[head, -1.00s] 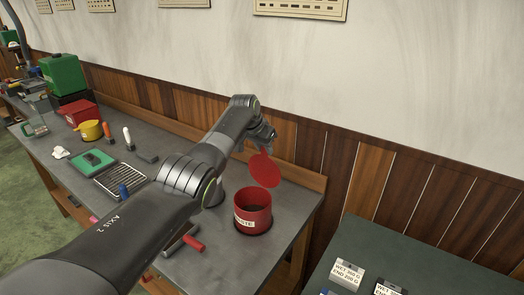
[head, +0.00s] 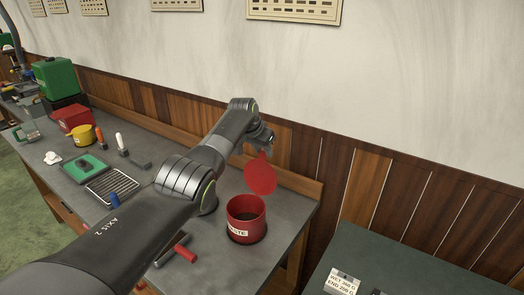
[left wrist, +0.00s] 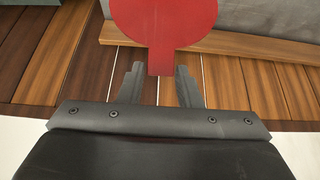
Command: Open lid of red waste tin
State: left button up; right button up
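The red waste tin (head: 246,230) stands on the grey bench near its right end, with a white label on its front. Its round red lid (head: 260,178) stands up steeply at the back of the tin, and the tin's mouth is open. My left gripper (head: 267,147) is at the lid's upper edge. In the left wrist view the lid (left wrist: 163,18) fills the top middle. Its tab (left wrist: 161,62) lies between the two spread fingers of my left gripper (left wrist: 160,72), with a small gap on each side. My right gripper is not in view.
A green-topped table (head: 400,257) with labelled blocks stands at the right, beyond a gap. A wire rack (head: 112,186), a green pad (head: 86,167), a yellow pot (head: 80,133) and a red box (head: 75,117) sit along the bench's left. A wood-panelled wall runs behind.

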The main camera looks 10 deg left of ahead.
pick_arm(q)
jog(key=o, duration=0.3)
jog(key=shift+f, duration=0.15)
jog(key=shift+s, duration=0.1)
jog(key=shift+v, duration=1.25)
jog(key=b+v, duration=0.4)
jog(key=v, duration=1.1)
jog(key=shift+b, duration=0.35)
jog(key=shift+f, duration=0.1)
